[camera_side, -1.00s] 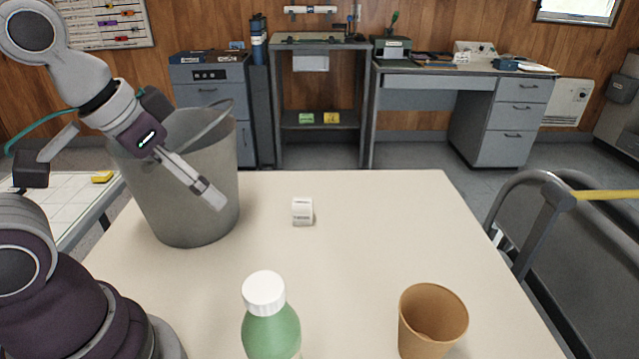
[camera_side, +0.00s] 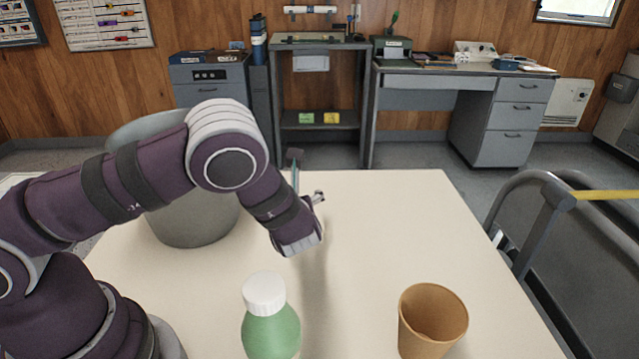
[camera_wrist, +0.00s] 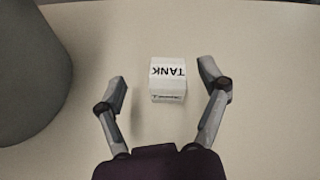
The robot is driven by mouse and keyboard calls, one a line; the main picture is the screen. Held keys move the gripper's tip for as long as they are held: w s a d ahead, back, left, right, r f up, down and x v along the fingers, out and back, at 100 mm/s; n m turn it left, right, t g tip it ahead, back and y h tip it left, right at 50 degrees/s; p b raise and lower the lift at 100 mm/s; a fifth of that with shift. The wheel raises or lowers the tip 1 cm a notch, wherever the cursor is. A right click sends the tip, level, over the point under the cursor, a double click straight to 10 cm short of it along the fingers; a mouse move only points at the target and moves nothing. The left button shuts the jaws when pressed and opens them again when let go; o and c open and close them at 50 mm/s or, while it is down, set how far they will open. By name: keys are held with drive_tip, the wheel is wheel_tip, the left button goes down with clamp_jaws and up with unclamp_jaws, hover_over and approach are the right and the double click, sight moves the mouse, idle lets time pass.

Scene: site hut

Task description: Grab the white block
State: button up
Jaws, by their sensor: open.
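In the wrist view the white block (camera_wrist: 168,78) stands on the table, with dark lettering that reads "TANK" upside down on its top. My gripper (camera_wrist: 162,88) is open, with one finger to the left of the block and one to the right. Neither finger appears to touch it, and the block lies between and slightly beyond the fingertips. In the side view my arm hides the block, and only a small part of my gripper (camera_side: 318,197) shows behind the wrist.
A grey bucket (camera_side: 190,218) stands on the table (camera_side: 375,225) behind my arm; its wall also fills the wrist view's left edge (camera_wrist: 25,80). A green bottle with a white cap (camera_side: 270,330) and a tan cup (camera_side: 430,325) stand in front. The table's right side is clear.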

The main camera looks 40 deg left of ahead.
drive_tip(key=m, duration=0.1)
drive_tip(key=f+m, duration=0.1)
drive_tip(key=m+t, duration=0.1)
drive_tip(key=shift+w+d+f, duration=0.25)
drive_tip(key=shift+f, duration=0.05)
drive_tip(key=shift+m, duration=0.3)
drive_tip(key=x, duration=0.5)
drive_tip(key=c, duration=1.3)
drive_tip(key=shift+o, duration=0.2)
